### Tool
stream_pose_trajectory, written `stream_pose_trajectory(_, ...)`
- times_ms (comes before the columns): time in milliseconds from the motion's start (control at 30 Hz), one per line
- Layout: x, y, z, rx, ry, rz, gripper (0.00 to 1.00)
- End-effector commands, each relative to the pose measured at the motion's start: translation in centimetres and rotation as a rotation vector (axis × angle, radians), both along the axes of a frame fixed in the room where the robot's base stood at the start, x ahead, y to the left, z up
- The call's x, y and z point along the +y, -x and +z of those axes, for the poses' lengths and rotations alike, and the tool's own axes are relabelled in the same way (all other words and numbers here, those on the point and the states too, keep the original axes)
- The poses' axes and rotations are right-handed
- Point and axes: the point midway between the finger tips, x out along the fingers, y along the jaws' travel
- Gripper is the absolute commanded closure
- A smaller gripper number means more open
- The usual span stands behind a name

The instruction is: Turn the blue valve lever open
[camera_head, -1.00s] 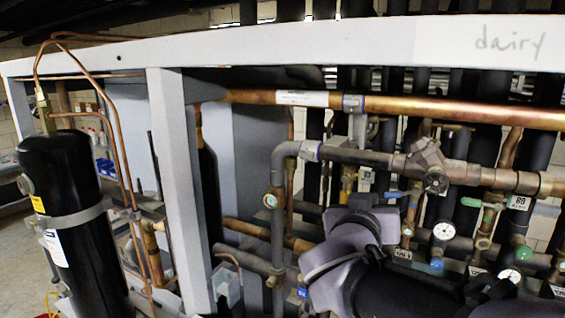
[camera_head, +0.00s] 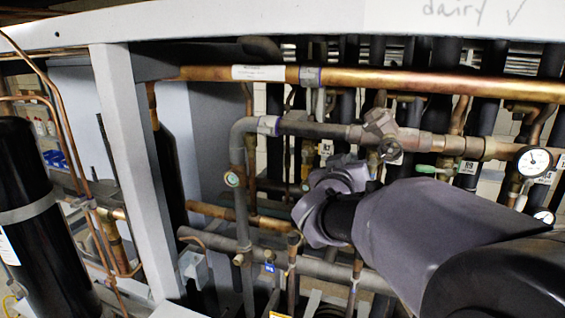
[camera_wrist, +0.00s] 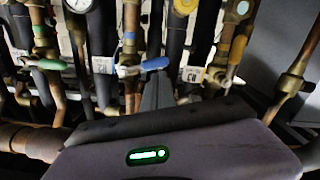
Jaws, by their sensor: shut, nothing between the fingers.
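The blue valve lever (camera_wrist: 155,64) shows in the wrist view. It points sideways to the right from its brass valve body (camera_wrist: 128,70), across a vertical copper pipe. My gripper (camera_wrist: 157,76) is shut and empty; its dark fingers reach up to just below the lever in the picture. I cannot tell whether the fingertips touch it. In the head view my arm and wrist cover this valve, and the fingertips are hidden.
In the wrist view, a green lever (camera_wrist: 48,64) lies left and a yellow handle (camera_wrist: 237,52) right. The head view shows a long copper pipe (camera_head: 400,82), a grey post (camera_head: 135,170), a black cylinder (camera_head: 20,200) and a pressure gauge (camera_head: 534,161). Pipes crowd the space closely.

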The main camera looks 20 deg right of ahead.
Motion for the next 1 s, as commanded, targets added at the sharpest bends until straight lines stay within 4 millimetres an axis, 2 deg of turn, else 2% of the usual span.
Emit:
stream_pose_trajectory(433,-0.01,0.00,-0.10,0.007,0.008,0.000,1.00)
stream_pose_trajectory(1000,0.00,0.01,-0.88,0.083,0.117,0.000,1.00)
